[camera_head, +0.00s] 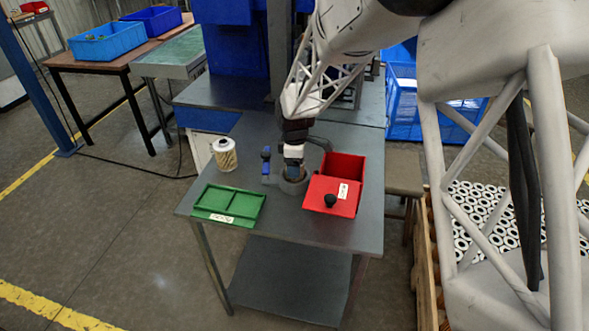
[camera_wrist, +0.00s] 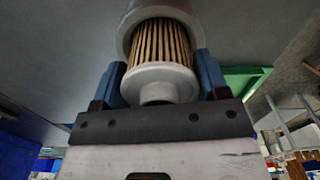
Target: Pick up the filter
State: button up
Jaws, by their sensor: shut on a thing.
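The filter (camera_wrist: 162,45) has tan pleats and a pale round end cap. In the wrist view it sits between the two blue fingers of my gripper (camera_head: 293,172), which is shut on it. The filter's far end is inside a grey round housing (camera_wrist: 158,9), so that part is hidden. In the head view the housing (camera_head: 294,187) stands on the table below my gripper, and the held filter is mostly hidden there. Another filter-like cartridge (camera_head: 226,157), pale with tan sides, stands upright at the table's left.
A green compartment tray (camera_head: 229,205) lies at the front left of the grey table (camera_head: 290,227). A red box (camera_head: 344,166) with a black-knobbed red lid part (camera_head: 321,195) is close right of my gripper. A small blue object (camera_head: 266,160) stands close left.

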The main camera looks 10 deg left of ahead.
jog(key=shift+r, duration=0.2)
jog(key=shift+r, duration=4.8)
jog(key=shift+s+a+r, duration=0.1)
jog(key=shift+s+r, duration=0.1)
jog(key=shift+s, duration=0.25)
jog(key=s+r+m, duration=0.3)
jog(key=s+m, duration=0.1)
jog(key=s, duration=0.7)
jog(key=shift+s+a+f+n, duration=0.15)
jog(key=shift+a+f+n, duration=0.5)
jog(key=shift+a+f, duration=1.1)
jog(key=shift+s+a+f+n, duration=0.2)
jog(key=shift+a+f+n, duration=0.7)
jog(key=shift+a, duration=1.35)
jog(key=shift+s+a+f+n, duration=0.15)
jog(key=shift+a+f+n, duration=0.3)
jog(key=shift+a+f, duration=1.4)
